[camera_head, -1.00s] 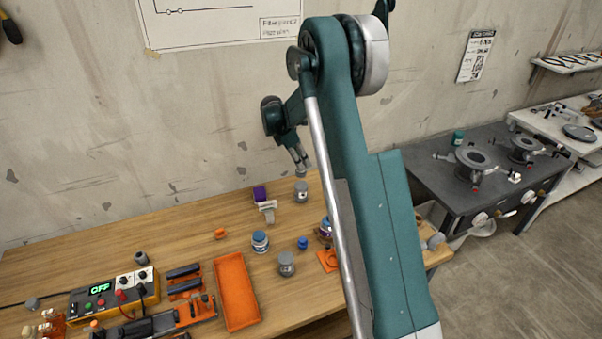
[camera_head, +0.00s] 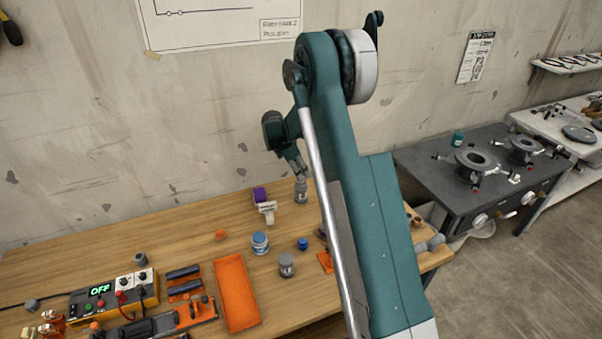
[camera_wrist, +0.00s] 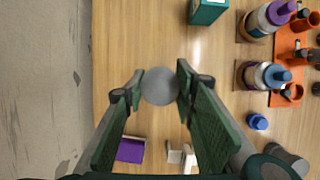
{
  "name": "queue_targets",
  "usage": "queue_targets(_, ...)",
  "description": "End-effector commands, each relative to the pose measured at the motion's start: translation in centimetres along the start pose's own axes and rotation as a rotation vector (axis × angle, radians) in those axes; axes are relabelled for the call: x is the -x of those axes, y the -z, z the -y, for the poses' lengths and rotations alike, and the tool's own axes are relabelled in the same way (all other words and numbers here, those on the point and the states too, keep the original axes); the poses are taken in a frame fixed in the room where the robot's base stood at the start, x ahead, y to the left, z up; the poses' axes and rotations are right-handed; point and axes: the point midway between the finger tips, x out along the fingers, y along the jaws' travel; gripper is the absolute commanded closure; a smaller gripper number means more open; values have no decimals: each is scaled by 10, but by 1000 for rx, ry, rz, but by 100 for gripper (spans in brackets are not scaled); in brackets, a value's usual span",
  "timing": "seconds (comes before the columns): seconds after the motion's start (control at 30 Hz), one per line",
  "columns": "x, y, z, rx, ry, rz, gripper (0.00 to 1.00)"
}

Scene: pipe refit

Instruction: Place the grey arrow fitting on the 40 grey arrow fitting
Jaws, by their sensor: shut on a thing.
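A grey, round-topped fitting (camera_wrist: 159,87) sits between my fingertips in the wrist view. In the head view my gripper (camera_head: 302,174) points down at the top of this upright grey fitting (camera_head: 301,192), near the back of the bench. My gripper, also seen in the wrist view (camera_wrist: 158,90), is shut on it. Another grey fitting (camera_head: 286,264) stands upright nearer the front. It shows partly behind a finger at the lower right of the wrist view (camera_wrist: 288,162). The arrow and number markings are too small to read, so I cannot tell which fitting is the 40.
A purple block (camera_head: 259,194) and a white clip (camera_head: 267,210) lie just left of the held fitting. A blue-topped jar (camera_head: 260,243), a small blue cap (camera_head: 303,244) and an orange tray (camera_head: 237,291) are nearer the front. A green box (camera_wrist: 208,10) stands right of the gripper.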

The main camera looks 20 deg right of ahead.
Motion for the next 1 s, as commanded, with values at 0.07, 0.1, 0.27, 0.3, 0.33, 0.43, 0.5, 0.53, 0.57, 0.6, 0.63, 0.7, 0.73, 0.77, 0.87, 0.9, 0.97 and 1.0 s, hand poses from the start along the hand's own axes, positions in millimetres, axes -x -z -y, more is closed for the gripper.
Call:
queue_targets(0.07, -1, 0, 0, 0, 0, 0, 85)
queue_targets(0.1, -1, 0, 0, 0, 0, 0, 85)
queue_targets(0.27, -1, 0, 0, 0, 0, 0, 85)
queue_targets(0.3, -1, 0, 0, 0, 0, 0, 85)
queue_targets(0.33, -2, 1, 0, 0, 0, 0, 85)
queue_targets(0.43, -4, 2, 0, 0, 0, 0, 85)
queue_targets(0.5, -4, 2, 0, 0, 0, 0, 67)
queue_targets(0.53, -4, 2, 0, 0, 0, 0, 63)
queue_targets(0.57, -4, 2, 0, 0, 0, 0, 59)
queue_targets(0.6, -4, 2, 0, 0, 0, 0, 57)
queue_targets(0.63, -4, 2, 0, 0, 0, 0, 57)
queue_targets(0.7, -4, 2, 0, 0, 0, 0, 57)
queue_targets(0.73, -4, 2, 0, 0, 0, 0, 57)
queue_targets(0.77, -4, 2, 0, 0, 0, 0, 57)
queue_targets(0.87, -4, 2, 0, 0, 0, 0, 57)
queue_targets(0.9, -4, 1, 0, 0, 0, 0, 57)
queue_targets(0.97, -3, 1, 0, 0, 0, 0, 57)
queue_targets(1.0, -2, 1, 0, 0, 0, 0, 57)
